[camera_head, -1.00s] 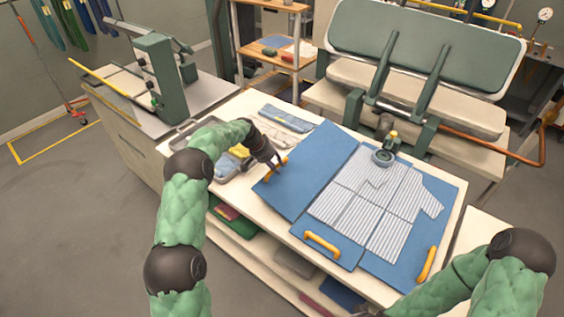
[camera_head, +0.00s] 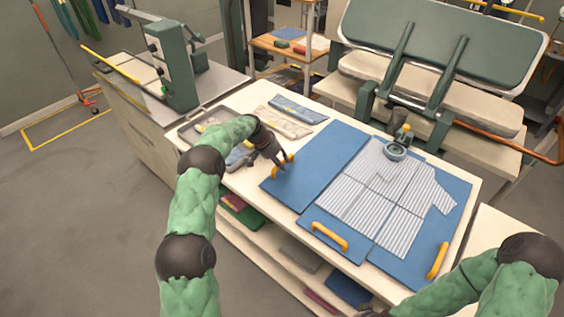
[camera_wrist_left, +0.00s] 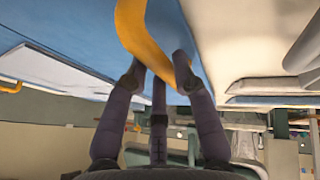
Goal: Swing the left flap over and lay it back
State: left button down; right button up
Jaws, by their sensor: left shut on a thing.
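The folding board's left flap (camera_head: 322,163) is a blue panel lying about flat, left of the striped shirt (camera_head: 372,205). My left gripper (camera_head: 281,164) is shut on the flap's yellow handle (camera_head: 291,157) at its outer edge. In the left wrist view the yellow handle (camera_wrist_left: 150,42) passes between the fingertips (camera_wrist_left: 160,68), with the blue flap (camera_wrist_left: 75,30) beside it. The shirt lies spread on the blue board's middle and right panels. Only a dark bit of my right gripper (camera_head: 372,311) shows at the bottom edge; its fingers are hidden.
Yellow handles sit on the front panel (camera_head: 330,236) and right panel (camera_head: 438,260). A teal round object (camera_head: 395,151) lies near the shirt's top. A grey tray (camera_head: 195,125) and folded garments (camera_head: 283,121) lie left and behind. A large press (camera_head: 440,45) stands behind the table.

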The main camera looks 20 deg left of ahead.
pick_arm(q)
jog(key=c, duration=1)
grip_release()
jog(key=shift+a+f, duration=0.25)
jog(key=shift+f, duration=0.05)
jog(key=shift+a, duration=0.1)
jog(key=shift+r, duration=0.15)
jog(key=shift+a+r, duration=0.1)
jog(key=shift+r, duration=0.2)
jog(key=v, duration=1.1)
jog(key=shift+r, duration=0.1)
